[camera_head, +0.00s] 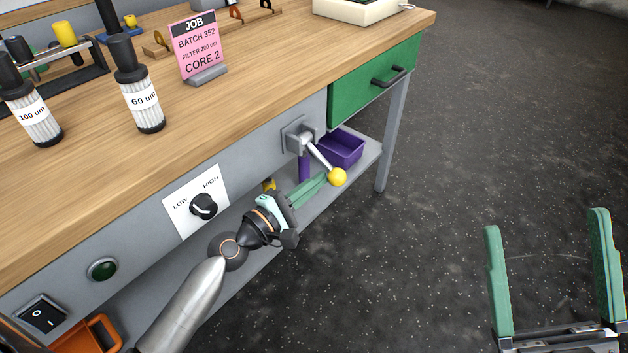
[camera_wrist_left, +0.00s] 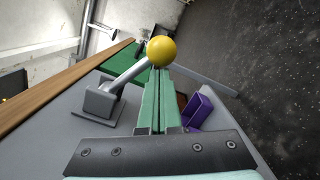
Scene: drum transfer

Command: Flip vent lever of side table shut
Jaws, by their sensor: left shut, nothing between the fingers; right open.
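The vent lever (camera_head: 318,156) is a metal rod on a grey bracket on the table's front panel, ending in a yellow ball knob (camera_head: 337,177). In the head view the rod slants down and to the right, outward from the panel. My left gripper (camera_head: 322,182) is shut and empty, its green fingertips close beside the knob. The left wrist view shows the knob (camera_wrist_left: 161,51) just beyond the fingertips (camera_wrist_left: 157,80); I cannot tell whether they touch. My right gripper (camera_head: 555,270) is open and empty over the floor at the right.
A green drawer (camera_head: 375,80) with a dark handle is right of the lever. A purple bin (camera_head: 342,148) sits on the lower shelf behind it. A LOW/HIGH knob (camera_head: 203,206), a green button (camera_head: 102,269) and a rocker switch (camera_head: 41,315) are left along the panel. Floor at right is clear.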

